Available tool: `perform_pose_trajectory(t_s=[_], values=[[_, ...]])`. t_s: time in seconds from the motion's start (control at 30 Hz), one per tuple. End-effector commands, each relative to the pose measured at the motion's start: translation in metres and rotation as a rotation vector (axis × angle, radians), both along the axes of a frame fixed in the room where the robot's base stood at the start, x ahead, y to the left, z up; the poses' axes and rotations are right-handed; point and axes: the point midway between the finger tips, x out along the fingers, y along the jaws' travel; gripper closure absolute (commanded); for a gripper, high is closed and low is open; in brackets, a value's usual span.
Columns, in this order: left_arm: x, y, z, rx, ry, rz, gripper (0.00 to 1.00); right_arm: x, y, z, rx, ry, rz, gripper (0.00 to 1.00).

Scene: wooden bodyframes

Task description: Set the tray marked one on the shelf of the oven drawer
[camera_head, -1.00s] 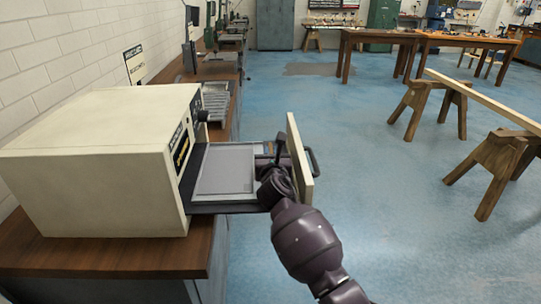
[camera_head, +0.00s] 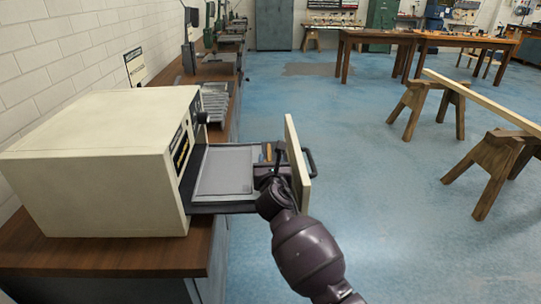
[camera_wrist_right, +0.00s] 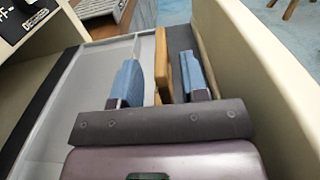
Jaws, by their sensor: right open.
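A shallow grey tray (camera_head: 226,168) lies flat in the pulled-out drawer of the cream oven (camera_head: 100,160), on its dark shelf (camera_head: 222,208). No number shows on it. A tan handle-like piece (camera_wrist_right: 163,62) stands at the tray's right edge; it also shows in the head view (camera_head: 268,152). My right gripper (camera_wrist_right: 162,80) is open, its two blue-padded fingers on either side of the tan piece with gaps. In the head view my right gripper (camera_head: 268,172) is over the drawer's right end, partly hidden by its own wrist. My left gripper is not in view.
The drawer's cream front panel (camera_head: 298,165) stands upright close to the right of my gripper, with a dark handle (camera_head: 312,161) outside. The wooden bench (camera_head: 110,258) carries the oven. The blue floor right of the drawer is clear up to the sawhorses (camera_head: 490,170).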

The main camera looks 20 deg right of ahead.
Motion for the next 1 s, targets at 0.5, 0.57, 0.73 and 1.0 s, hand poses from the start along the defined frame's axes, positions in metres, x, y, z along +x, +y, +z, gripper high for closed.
perform_pose_trajectory(t_s=[0.5,0.57,0.73,1.0], values=[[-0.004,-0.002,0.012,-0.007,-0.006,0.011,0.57,-0.074,0.021,0.002,-0.001,-0.002,0.0,0.6],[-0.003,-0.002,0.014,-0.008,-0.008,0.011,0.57,-0.078,0.022,0.002,-0.001,-0.002,0.0,0.6],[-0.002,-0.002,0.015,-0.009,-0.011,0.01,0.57,-0.083,0.024,0.001,0.0,0.0,0.0,0.6],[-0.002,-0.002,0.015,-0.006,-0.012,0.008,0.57,-0.083,0.024,0.0,0.0,0.0,0.0,0.6]])
